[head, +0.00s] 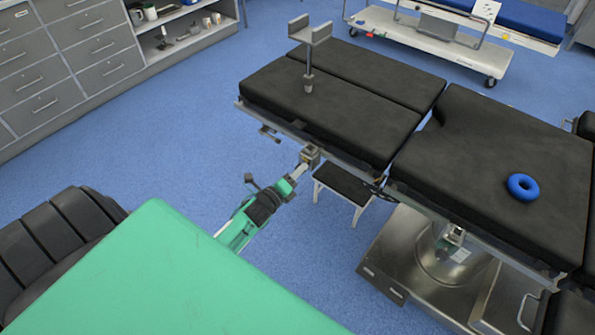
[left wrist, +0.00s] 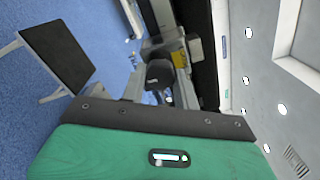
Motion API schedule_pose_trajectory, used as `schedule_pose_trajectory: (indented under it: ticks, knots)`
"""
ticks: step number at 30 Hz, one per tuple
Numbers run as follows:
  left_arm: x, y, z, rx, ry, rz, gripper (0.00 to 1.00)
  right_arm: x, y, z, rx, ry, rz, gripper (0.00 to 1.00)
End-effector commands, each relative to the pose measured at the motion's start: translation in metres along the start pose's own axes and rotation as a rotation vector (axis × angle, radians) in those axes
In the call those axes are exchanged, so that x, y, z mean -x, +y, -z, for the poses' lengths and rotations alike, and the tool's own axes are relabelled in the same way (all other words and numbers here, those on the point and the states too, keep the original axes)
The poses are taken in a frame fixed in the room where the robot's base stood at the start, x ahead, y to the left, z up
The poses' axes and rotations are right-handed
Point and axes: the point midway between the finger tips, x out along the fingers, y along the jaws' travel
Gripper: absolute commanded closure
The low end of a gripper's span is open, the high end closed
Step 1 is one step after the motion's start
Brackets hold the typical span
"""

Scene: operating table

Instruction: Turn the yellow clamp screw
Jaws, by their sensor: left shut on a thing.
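The clamp (head: 310,154) sits on the near side rail of the operating table. In the left wrist view the clamp shows a small yellow part (left wrist: 195,48), with a dark knob (left wrist: 158,72) in front of it. My left gripper (head: 302,168) reaches the clamp from the lower left in the head view. In the left wrist view its two fingers (left wrist: 158,88) stand on either side of the dark knob and are shut on it. The far side of the clamp is hidden. My right gripper is in neither view.
The black-padded operating table (head: 330,118) carries a grey U-shaped support (head: 309,36) and a blue ring (head: 522,187). A step stool (head: 345,184) stands below the rail, close to my left gripper. Grey drawers (head: 80,60) line the upper left. Blue floor between is clear.

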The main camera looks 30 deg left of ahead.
Motion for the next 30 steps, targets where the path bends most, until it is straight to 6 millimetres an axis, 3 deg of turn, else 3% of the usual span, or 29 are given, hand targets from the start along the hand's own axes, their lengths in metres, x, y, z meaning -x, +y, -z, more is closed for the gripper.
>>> schedule_pose_trajectory:
  ticks: [30]
  knots:
    - [0.0,-0.002,-0.002,0.968,-0.001,-0.001,0.92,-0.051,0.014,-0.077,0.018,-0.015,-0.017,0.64]
